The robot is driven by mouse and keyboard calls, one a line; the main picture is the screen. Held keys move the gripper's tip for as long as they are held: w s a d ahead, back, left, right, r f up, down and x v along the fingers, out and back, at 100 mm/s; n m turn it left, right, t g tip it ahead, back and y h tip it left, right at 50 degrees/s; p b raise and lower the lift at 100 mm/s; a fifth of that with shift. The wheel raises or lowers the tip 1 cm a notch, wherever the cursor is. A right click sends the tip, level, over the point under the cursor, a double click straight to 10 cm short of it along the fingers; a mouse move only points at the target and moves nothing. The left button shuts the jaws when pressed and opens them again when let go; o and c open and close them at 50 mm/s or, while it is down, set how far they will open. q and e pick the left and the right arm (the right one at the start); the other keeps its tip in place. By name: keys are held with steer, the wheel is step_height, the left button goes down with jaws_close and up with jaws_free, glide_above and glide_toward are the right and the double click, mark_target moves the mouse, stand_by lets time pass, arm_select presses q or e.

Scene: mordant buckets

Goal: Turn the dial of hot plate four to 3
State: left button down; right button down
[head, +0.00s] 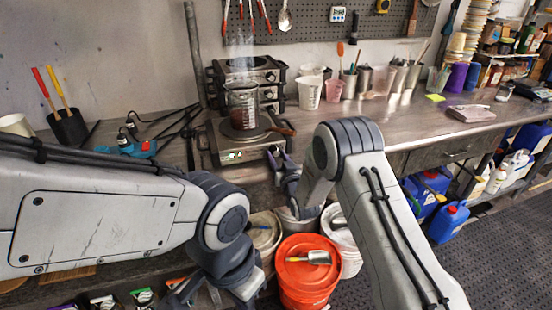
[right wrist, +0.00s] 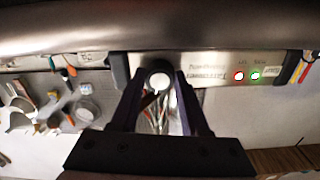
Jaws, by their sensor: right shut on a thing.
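A steel-fronted hot plate (head: 228,157) stands at the bench's front edge in the head view. A glass beaker of dark red liquid (head: 243,108) stands on it. My right gripper (head: 274,154) is at the right end of its front panel. A red and a green light glow on that panel. The dial's setting and the plate's number are unreadable. My left gripper is low in the head view, its fingers unclear.
More hot plates (head: 248,75) are stacked behind. An orange-lidded bucket (head: 307,265) and other buckets stand on the floor below. Cups and jars line the bench to the right.

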steer(key=shift+d, duration=0.1)
steer(key=shift+c, duration=2)
jaws_free()
steer(key=shift+s+d, duration=0.15)
steer(key=shift+s, duration=0.35)
steer(key=b+v, duration=0.1)
steer(key=v, duration=0.8)
steer(key=shift+s+b, duration=0.2)
steer(key=shift+b, duration=0.2)
steer(key=shift+r, duration=0.1)
